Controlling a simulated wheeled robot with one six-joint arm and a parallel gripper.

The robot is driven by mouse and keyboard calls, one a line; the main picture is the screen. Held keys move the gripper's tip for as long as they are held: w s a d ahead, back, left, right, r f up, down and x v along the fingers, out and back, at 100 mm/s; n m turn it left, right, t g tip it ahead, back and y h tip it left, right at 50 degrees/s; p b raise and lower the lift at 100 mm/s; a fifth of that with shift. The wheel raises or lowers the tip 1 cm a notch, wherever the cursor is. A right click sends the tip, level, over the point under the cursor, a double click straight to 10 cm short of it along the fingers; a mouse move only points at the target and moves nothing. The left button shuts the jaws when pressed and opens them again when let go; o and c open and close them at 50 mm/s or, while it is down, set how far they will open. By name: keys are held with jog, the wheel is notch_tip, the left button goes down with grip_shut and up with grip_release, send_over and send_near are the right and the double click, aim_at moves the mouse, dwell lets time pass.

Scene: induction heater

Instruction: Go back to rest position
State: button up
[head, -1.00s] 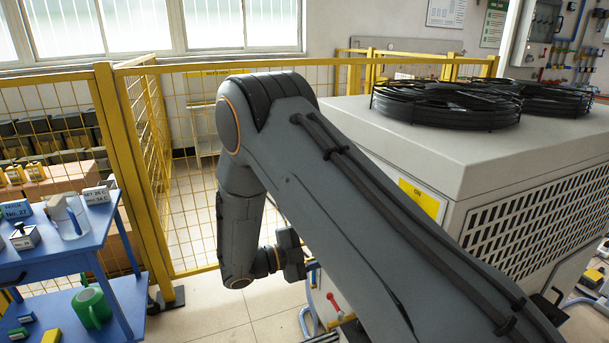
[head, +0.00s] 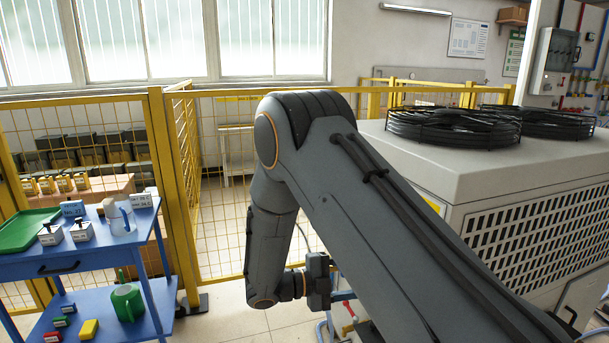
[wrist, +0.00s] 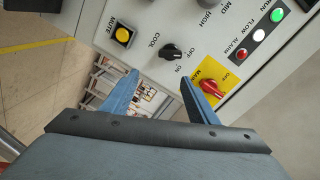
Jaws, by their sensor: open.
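My gripper (wrist: 160,95) shows in the wrist view with its two blue fingers spread apart and nothing between them. Beyond the fingers is a grey control panel (wrist: 145,62) with a black COOL knob (wrist: 174,52), a yellow MUTE button (wrist: 123,36) and a red switch on a yellow plate (wrist: 210,88). The right finger overlaps the panel near the red switch; I cannot tell how far apart they are. In the head view my arm reaches forward and bends down, and my gripper (head: 335,292) is partly hidden behind the arm.
A large grey machine (head: 430,175) with black fans on top stands at the right. A yellow mesh fence (head: 220,215) runs behind. A blue cart (head: 95,262) with a green tray and mug stands at the left. Some floor shows between cart and arm.

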jog(key=s+d+m+g+y, duration=0.75)
jog(key=s+m, duration=0.55)
jog(key=m, duration=0.4)
jog(key=s+a+r+m+t+y, duration=0.1)
jog(key=s+m+y, duration=0.3)
jog(key=m, duration=0.9)
jog(key=s+a+r+m+t+y, duration=0.1)
jog(key=s+m+y, duration=0.3)
jog(key=m, duration=0.9)
jog(key=shift+s+a+r+m+t+y, duration=0.3)
jog(key=shift+r+t+y, duration=0.25)
jog(key=shift+r+t, duration=0.3)
